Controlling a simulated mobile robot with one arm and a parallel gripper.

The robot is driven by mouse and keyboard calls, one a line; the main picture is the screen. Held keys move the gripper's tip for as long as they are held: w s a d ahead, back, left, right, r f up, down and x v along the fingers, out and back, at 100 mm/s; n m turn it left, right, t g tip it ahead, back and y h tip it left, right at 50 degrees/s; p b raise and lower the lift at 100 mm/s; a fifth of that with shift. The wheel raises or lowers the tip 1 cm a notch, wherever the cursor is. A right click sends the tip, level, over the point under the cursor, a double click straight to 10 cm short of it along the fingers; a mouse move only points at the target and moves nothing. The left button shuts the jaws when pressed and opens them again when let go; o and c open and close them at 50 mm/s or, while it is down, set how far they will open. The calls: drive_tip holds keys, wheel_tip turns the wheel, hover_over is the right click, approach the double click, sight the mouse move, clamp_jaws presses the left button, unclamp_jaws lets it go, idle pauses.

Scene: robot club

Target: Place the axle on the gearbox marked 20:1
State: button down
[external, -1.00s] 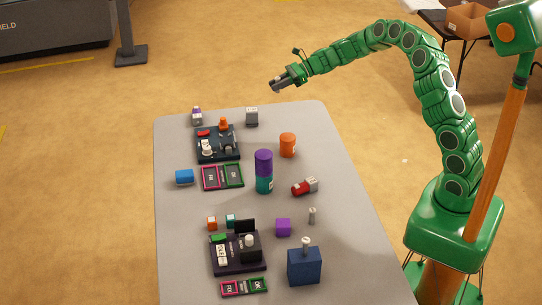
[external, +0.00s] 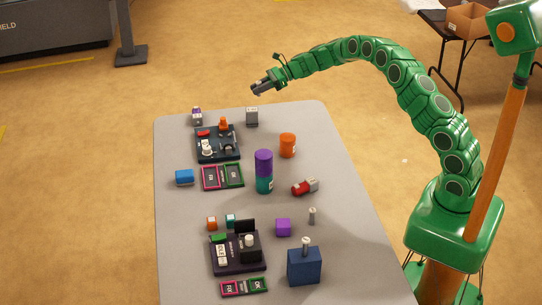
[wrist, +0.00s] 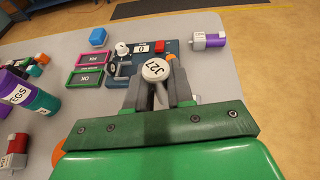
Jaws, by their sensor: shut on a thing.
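My gripper (external: 258,88) is above the far end of the grey table, shut on a small piece with a round white cap marked J27 (wrist: 156,69). A pale stem shows below the cap between the fingers; it may be the axle. Similar capped grey pins stand on the table (external: 312,216) and on a dark blue block (external: 305,246). I cannot read 20:1 anywhere. Possible gearboxes are a purple-and-white piece (external: 197,117), also in the wrist view (wrist: 210,40), a grey piece (external: 252,117), and a red-and-grey piece (external: 300,188).
A dark blue board (external: 205,154) with knobs lies at the far end, beside a FIX/OK tray (external: 222,189). A second board (external: 228,267) and tray are nearer. A tall purple-and-teal cylinder (external: 264,172) and an orange cylinder (external: 288,145) stand mid-table. The right side is mostly clear.

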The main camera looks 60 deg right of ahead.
sight(252, 109)
drive_tip(key=shift+w+d+f, duration=0.1)
drive_tip(key=shift+w+f, duration=0.7)
drive_tip(key=shift+f, duration=0.2)
drive_tip(key=shift+w+f, duration=0.75)
drive_tip(key=shift+f, duration=0.2)
drive_tip(key=shift+w+f, duration=0.1)
drive_tip(key=shift+w+f, duration=0.25)
drive_tip(key=shift+f, duration=1.5)
drive_tip(key=shift+f, duration=0.15)
drive_tip(key=c, duration=1)
unclamp_jaws()
